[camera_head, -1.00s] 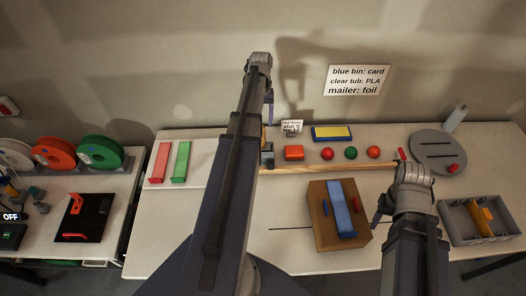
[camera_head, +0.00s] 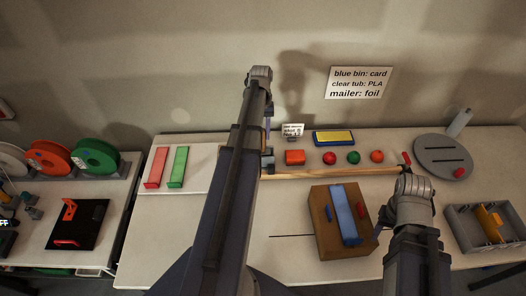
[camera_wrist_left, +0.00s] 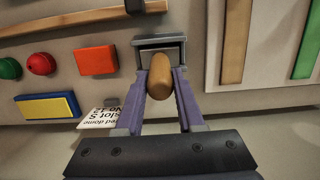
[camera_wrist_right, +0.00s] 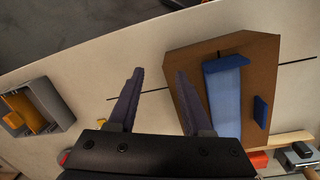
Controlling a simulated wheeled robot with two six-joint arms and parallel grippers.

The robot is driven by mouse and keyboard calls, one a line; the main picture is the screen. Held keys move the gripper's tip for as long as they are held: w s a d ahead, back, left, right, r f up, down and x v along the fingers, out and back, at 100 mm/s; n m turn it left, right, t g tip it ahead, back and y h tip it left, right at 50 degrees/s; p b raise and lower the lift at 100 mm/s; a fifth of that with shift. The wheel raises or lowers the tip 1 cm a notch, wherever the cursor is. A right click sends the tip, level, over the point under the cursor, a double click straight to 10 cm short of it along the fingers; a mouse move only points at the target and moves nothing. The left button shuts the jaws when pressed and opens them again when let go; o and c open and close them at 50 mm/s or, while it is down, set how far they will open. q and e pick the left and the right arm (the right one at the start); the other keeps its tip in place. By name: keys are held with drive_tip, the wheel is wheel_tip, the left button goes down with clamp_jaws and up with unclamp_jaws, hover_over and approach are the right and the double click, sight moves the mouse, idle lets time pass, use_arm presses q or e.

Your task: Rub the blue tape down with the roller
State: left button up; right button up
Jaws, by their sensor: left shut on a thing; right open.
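The blue tape (camera_head: 346,213) lies as a strip along the top of a brown box (camera_head: 323,228). In the right wrist view the tape (camera_wrist_right: 225,105) has a wider, raised-looking blue piece at one end. My left gripper (camera_wrist_left: 160,88) is shut around the tan handle of the roller (camera_wrist_left: 159,78), whose dark grey head (camera_wrist_left: 160,42) lies beyond the fingertips. In the head view the roller head (camera_head: 267,160) shows beside my left arm, at the wooden strip's left end. My right gripper (camera_wrist_right: 160,82) is open and empty, near the box's right side in the head view.
A wooden strip (camera_head: 335,173) runs behind the box. Behind it sit a red block (camera_head: 295,157), several domes and a blue-yellow pad (camera_head: 334,138). A grey tray (camera_head: 458,234) and grey disc (camera_head: 443,157) are at right.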

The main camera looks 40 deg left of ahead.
use_arm(q)
clamp_jaws()
drive_tip(key=shift+r, duration=0.15)
use_arm(e)
drive_tip(key=shift+r, duration=0.15)
use_arm(q)
drive_tip(key=shift+w+a+r+p, duration=0.15)
drive_tip(key=shift+w+r+p, duration=0.05)
drive_tip(key=shift+r+p, duration=1.1)
drive_tip(key=shift+w+a+r+p, duration=0.15)
drive_tip(key=shift+r+p, duration=1.05)
drive_tip(key=shift+p, duration=0.1)
use_arm(e)
drive_tip(key=shift+r, duration=2.45)
use_arm(q)
drive_tip(key=shift+r+p, duration=0.35)
use_arm(e)
drive_tip(key=shift+r, duration=0.35)
use_arm(q)
drive_tip(key=shift+w+a+r+p, duration=0.1)
drive_tip(key=shift+r+p, duration=0.6)
use_arm(e)
drive_tip(key=shift+r, duration=0.7)
